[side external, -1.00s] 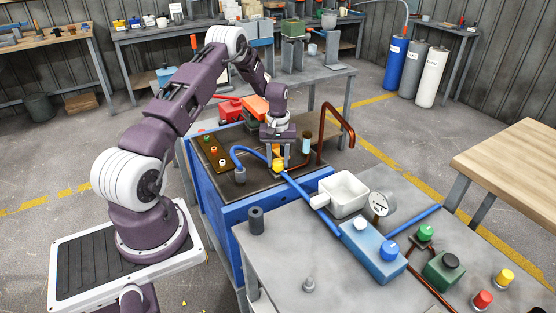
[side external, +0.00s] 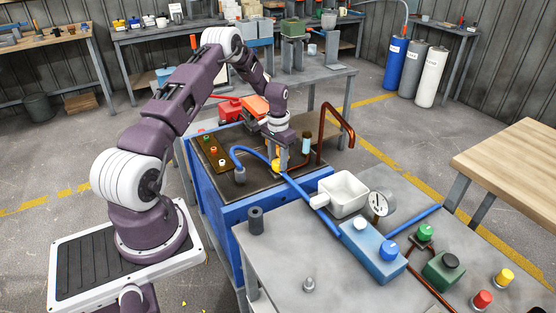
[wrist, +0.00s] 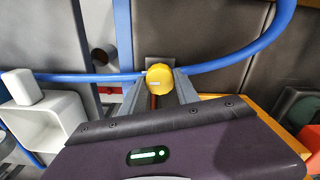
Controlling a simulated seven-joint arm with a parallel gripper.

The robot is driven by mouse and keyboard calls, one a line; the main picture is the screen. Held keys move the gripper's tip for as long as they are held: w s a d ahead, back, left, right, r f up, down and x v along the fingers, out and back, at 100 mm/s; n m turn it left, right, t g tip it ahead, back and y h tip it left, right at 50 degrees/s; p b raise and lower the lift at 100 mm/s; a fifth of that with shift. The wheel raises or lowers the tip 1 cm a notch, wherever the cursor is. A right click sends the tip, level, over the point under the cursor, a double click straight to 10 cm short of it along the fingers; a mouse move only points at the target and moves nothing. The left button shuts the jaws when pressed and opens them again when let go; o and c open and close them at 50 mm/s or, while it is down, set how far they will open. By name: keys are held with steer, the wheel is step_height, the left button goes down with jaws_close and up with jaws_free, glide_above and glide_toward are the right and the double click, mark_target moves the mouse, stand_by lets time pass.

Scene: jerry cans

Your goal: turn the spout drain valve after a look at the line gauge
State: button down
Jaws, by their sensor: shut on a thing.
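A yellow round valve knob (side external: 275,166) sits on the blue hose above the dark top of the blue cabinet (side external: 262,216). My gripper (side external: 281,162) points down over it and is shut on it. In the wrist view the yellow knob (wrist: 160,78) shows between the two grey fingers of my gripper (wrist: 160,90), with the blue hose running off to both sides. A round white dial gauge (side external: 380,204) stands on the grey table beside the white square-mouthed vessel. Its reading is too small to make out.
A copper pipe (side external: 334,125) arches up just right of my gripper. The white vessel (side external: 345,193), a blue box (side external: 373,250) and several coloured knobs stand on the grey table (side external: 285,245). A red can (side external: 232,110) lies behind my arm.

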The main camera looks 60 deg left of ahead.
mark_target(278, 161)
steer(key=shift+m, duration=0.3)
stand_by(0.4)
steer(key=c, duration=0.9)
jaws_free()
step_height(278, 161, up, 7)
steer(key=shift+r, duration=0.1)
